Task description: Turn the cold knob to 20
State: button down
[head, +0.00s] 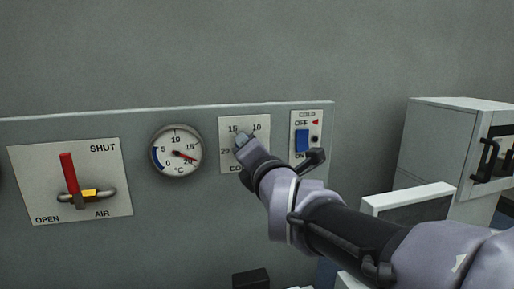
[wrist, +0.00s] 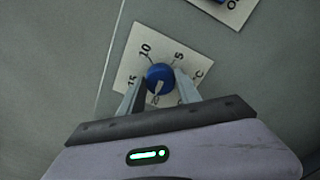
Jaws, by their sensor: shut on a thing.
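The cold knob (wrist: 160,77) is a round blue knob with a pale pointer, on a white plate marked 5, 10, 15 and 20. In the wrist view its pointer faces down toward the partly hidden 20 mark. My gripper (wrist: 158,88) is shut on the knob, with one finger on each side. In the head view my gripper (head: 243,141) covers the knob and part of its plate (head: 262,119); 10, 15 and 20 show around it.
A round °C gauge (head: 176,140) left of the knob has its red needle near 20. A blue COLD switch (head: 302,141) is close on the right. A red-handled AIR lever (head: 68,173) is far left. A grey cabinet (head: 430,150) stands at right.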

jog(key=shift+r+n, duration=0.1)
jog(key=shift+n, duration=1)
jog(key=c, duration=0.8)
grip_release()
jog(key=shift+c, duration=0.2)
jog(key=p+v, duration=0.3)
jog(key=v, duration=1.4)
jog(key=shift+s, duration=0.2)
